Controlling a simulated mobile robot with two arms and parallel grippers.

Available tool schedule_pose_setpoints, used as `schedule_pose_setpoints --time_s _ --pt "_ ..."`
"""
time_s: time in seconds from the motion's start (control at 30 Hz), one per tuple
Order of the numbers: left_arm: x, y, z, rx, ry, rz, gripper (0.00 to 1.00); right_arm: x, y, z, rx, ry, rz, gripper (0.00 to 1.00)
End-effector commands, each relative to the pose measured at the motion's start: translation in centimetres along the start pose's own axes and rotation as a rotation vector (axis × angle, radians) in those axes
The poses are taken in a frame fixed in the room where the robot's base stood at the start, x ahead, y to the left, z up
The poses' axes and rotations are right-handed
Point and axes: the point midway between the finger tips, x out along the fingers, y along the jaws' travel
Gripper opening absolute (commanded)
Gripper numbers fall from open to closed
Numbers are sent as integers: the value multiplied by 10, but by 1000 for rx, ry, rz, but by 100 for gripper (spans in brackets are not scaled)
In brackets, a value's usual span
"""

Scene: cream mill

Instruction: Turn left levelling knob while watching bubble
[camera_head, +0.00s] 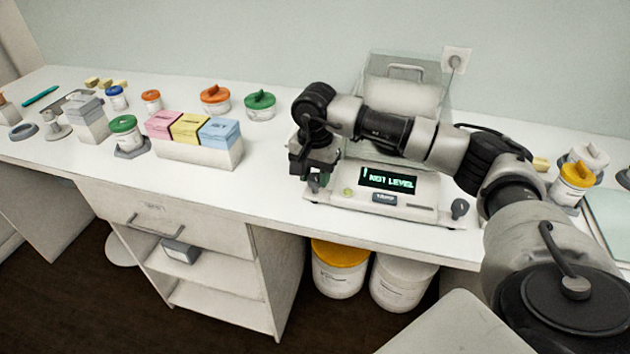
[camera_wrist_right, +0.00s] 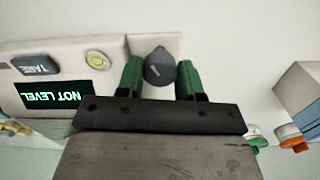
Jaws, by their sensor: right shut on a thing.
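The balance (camera_head: 420,215) stands on the bench, and its display (camera_head: 388,179) reads "NOT LEVEL". My right gripper (camera_head: 317,178) is at the balance's front left corner. The bubble itself is too small to make out. The right levelling knob (camera_head: 459,208) is free. My left gripper is out of view.
A clear draft shield (camera_head: 440,75) rises behind my right arm. A rack of pink, yellow and blue boxes (camera_head: 195,152) and several lidded jars, one green-lidded (camera_head: 260,105), stand to the left. A yellow-capped jar (camera_head: 573,183) stands right.

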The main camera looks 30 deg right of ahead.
Motion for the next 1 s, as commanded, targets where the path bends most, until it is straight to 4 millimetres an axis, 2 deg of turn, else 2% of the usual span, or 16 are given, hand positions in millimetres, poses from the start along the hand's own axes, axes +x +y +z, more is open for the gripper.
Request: schedule_pose_setpoints --time_s 0.1,0.43,0.97,1.0 --pt "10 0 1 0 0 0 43 2 0 0 -80 2 -3 13" --pt "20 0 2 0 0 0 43 0 0 0 -225 2 -2 13" --pt "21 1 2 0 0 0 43 -2 0 0 -253 1 -2 13" --pt "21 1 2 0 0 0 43 -2 0 0 -253 1 -2 38"
